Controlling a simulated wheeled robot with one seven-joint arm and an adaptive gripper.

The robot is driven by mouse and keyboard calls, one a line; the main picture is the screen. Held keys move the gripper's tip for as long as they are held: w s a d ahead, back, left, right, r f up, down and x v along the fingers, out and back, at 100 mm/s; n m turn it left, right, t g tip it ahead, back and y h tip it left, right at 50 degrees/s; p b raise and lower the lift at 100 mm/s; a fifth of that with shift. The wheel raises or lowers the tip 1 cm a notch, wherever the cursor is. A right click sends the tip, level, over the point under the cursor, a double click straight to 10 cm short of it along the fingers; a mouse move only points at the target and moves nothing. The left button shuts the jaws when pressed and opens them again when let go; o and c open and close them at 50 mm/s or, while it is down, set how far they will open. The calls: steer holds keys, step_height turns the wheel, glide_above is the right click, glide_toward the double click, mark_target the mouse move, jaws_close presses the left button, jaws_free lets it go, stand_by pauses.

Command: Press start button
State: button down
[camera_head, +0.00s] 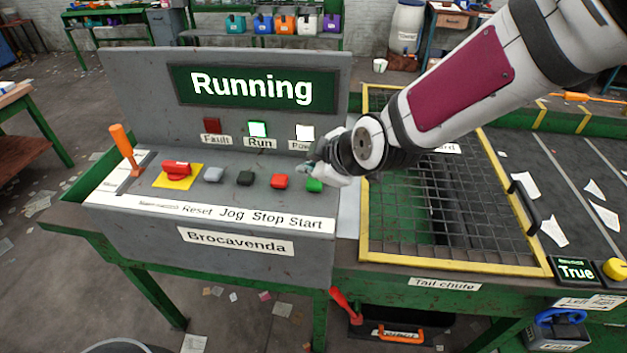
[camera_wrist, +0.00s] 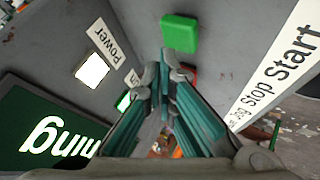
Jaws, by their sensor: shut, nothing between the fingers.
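The green start button (camera_head: 314,186) is at the right end of the button row on the grey control panel, above the word Start. It also shows in the wrist view (camera_wrist: 180,33) as a green block just beyond my fingertips. My gripper (camera_head: 318,166) is shut and empty, close above the start button. In the wrist view my fingertips (camera_wrist: 165,78) are together, with a small gap visible between them and the button. The display (camera_head: 252,87) reads "Running". The Run lamp (camera_head: 258,129) and the Power lamp (camera_head: 305,132) are lit; the Fault lamp (camera_head: 212,126) is dark red.
Red (camera_head: 279,181), black (camera_head: 245,178) and grey (camera_head: 213,174) buttons sit left of the green one. A red switch on a yellow plate (camera_head: 178,175) and an orange lever (camera_head: 125,148) stand further left. A yellow-framed mesh guard (camera_head: 455,265) lies to the right.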

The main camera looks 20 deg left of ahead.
mark_target(312, 184)
steer(key=shift+r, duration=0.2)
steer(key=shift+r+p, duration=1.4)
steer(key=shift+r, duration=1)
